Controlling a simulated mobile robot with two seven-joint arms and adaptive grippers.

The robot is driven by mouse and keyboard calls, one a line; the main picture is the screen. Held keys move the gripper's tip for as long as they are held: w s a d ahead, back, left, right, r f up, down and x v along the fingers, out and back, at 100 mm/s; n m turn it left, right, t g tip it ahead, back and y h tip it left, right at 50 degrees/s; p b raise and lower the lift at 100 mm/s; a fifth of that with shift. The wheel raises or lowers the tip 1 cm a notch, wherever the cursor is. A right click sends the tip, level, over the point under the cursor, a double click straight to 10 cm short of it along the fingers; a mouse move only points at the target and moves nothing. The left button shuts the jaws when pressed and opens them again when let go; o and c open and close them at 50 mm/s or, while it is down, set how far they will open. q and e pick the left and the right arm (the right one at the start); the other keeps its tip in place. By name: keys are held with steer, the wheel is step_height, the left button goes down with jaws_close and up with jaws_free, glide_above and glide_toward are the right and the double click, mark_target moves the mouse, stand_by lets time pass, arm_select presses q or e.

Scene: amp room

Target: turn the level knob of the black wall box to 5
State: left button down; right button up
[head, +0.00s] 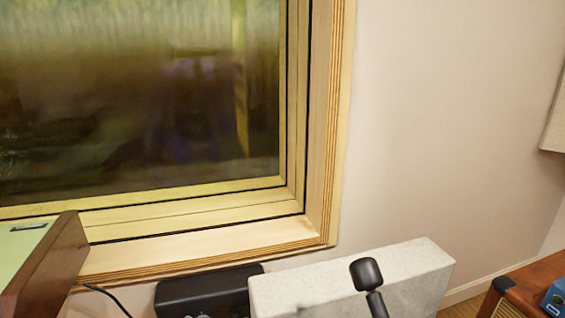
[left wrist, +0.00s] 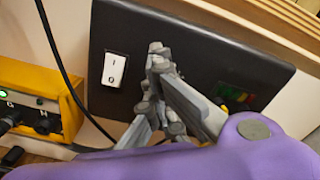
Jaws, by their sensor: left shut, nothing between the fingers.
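The black wall box (head: 205,290) shows at the bottom of the head view, below the window frame and partly cut off by the picture edge. In the left wrist view the same black box (left wrist: 200,35) fills the middle, tilted in the picture. A white rocker switch (left wrist: 114,69) and small coloured marks (left wrist: 235,95) show on its face. My left gripper (left wrist: 157,56) is shut and empty, in front of the box face between the switch and the coloured marks. I cannot make out the level knob; the gripper covers part of the face. I cannot tell whether the fingertips touch anything.
A yellow box (left wrist: 40,78) with a green light and plugs stands left of the wall box. A black cable (left wrist: 60,62) hangs between them. A pale slab (head: 350,275) and a dark stemmed object (head: 367,273) stand right of the wall box in the head view.

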arm_select(q)
steer(key=shift+w+a, duration=0.3)
steer(key=shift+w+d+r, duration=0.1)
steer(key=shift+d+r, duration=0.15)
steer(key=shift+d, duration=0.05)
stand_by(0.5)
steer(key=shift+d, duration=0.1)
steer(key=shift+w+d, duration=0.2)
steer(key=shift+d, duration=0.25)
steer(key=shift+s+d, duration=0.15)
steer(key=shift+d, duration=0.05)
